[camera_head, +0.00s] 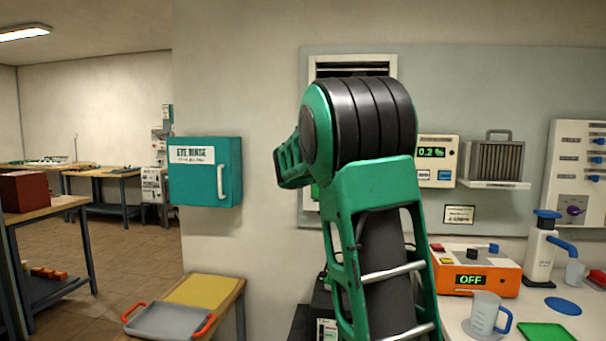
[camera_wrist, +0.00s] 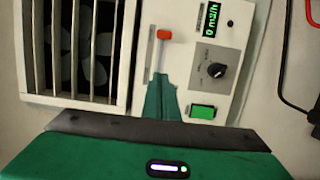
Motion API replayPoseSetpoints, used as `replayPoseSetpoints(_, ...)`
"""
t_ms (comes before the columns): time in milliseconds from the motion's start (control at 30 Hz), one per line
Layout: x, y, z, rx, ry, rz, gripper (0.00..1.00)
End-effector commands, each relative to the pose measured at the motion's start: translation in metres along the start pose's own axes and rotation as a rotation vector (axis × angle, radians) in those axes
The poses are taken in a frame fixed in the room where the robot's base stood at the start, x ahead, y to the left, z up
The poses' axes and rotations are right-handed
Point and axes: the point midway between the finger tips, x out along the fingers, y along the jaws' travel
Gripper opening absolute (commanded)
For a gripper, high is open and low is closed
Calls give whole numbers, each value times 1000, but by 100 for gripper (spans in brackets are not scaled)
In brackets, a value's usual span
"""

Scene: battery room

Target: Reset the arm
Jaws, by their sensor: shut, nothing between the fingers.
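My green and black arm rises through the middle of the head view, bent at a thick black joint. The arm hides my gripper in the head view. In the wrist view my gripper (camera_wrist: 161,80) shows as narrow green fingers, closed together with nothing between them. The fingertips point at a pale wall panel (camera_wrist: 228,65), just below a red slider handle (camera_wrist: 165,34). I cannot tell whether they touch the panel. The panel has a display (camera_wrist: 211,20) reading 0 m3/h, a black knob (camera_wrist: 216,70) and a lit green button (camera_wrist: 203,111).
A barred fan vent (camera_wrist: 75,45) is left of the panel. In the head view, a teal eye rinse box (camera_head: 205,172) hangs left of my arm. A grey tray (camera_head: 170,320) sits lower left. An orange unit (camera_head: 475,273) reading OFF and a jug (camera_head: 485,314) stand on the right bench.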

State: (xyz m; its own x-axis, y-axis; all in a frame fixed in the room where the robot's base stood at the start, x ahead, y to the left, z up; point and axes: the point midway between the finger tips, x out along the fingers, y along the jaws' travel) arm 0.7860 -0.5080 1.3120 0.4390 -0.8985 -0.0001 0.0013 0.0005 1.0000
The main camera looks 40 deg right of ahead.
Motion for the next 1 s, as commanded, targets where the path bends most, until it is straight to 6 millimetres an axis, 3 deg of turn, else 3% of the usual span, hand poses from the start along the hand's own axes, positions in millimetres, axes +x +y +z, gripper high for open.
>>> replayPoseSetpoints(233, 0, -1, 0, 2, 0, -3, 0)
replayPoseSetpoints(333, -2, -12, 8, 35, -2, -43, 0)
replayPoseSetpoints(467, -15, -59, 29, 165, -13, -203, 0)
replayPoseSetpoints(533, -33, -95, 43, 267, -30, -331, 0)
replayPoseSetpoints(667, -83, -161, 65, 452, -84, -579, 0)
replayPoseSetpoints(800, -153, -218, 85, 606, -175, -821, 0)
replayPoseSetpoints(1000, -266, -278, 114, 747, -356, -1114, 0)
